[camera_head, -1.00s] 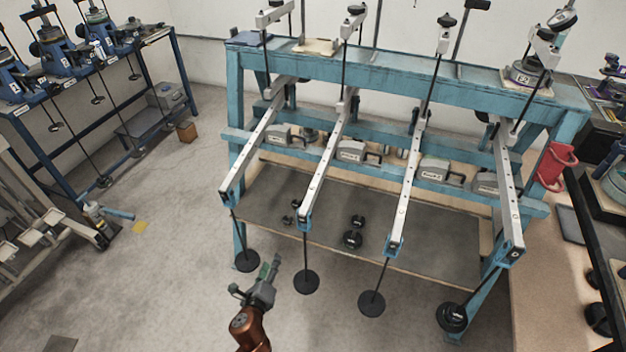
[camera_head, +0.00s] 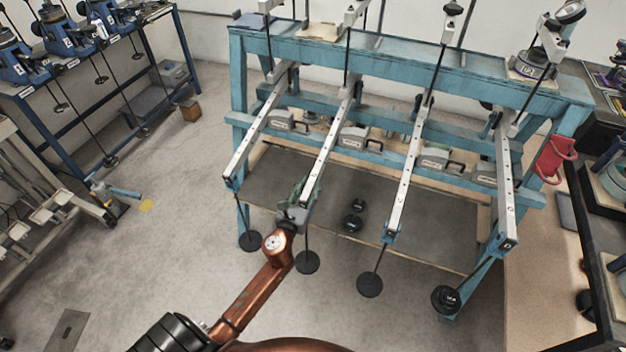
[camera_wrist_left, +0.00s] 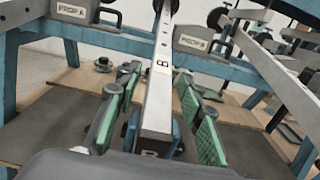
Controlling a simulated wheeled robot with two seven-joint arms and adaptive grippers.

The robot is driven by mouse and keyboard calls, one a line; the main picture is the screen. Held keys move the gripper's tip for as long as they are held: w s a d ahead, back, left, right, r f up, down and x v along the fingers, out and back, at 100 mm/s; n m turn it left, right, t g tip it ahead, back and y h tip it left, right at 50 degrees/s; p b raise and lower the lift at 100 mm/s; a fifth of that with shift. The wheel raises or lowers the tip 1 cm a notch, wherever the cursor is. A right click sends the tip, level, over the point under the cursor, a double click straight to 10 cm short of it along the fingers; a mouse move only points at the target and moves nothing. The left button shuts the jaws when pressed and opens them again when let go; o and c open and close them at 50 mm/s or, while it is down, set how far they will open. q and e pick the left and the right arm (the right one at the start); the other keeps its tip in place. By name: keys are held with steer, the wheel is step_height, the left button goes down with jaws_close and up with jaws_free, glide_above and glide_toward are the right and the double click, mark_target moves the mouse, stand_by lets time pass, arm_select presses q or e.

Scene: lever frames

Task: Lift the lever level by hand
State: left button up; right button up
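Several pale metal lever bars stick out from a blue frame, near ends toward me. The second lever from the left (camera_head: 328,150), marked B in the left wrist view (camera_wrist_left: 158,85), has a black disc weight (camera_head: 307,262) hanging under its near end. My left gripper (camera_head: 298,205) is at that near end. In the left wrist view my left gripper (camera_wrist_left: 158,95) is open, with green-padded fingers on both sides of the bar and visible gaps to it. The bar appears to slope down toward me. My right gripper is not in view.
The blue frame (camera_head: 400,65) carries grey prop boxes marked PROP A (camera_wrist_left: 76,12) and PROP B (camera_wrist_left: 203,42). Neighbouring levers (camera_head: 260,128) (camera_head: 408,180) hang discs on both sides. A lower shelf (camera_head: 420,225) holds small weights (camera_head: 352,222).

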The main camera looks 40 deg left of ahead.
arm_select(q)
steer(key=shift+x, duration=1.45)
steer(key=shift+c, duration=0.2)
jaws_close()
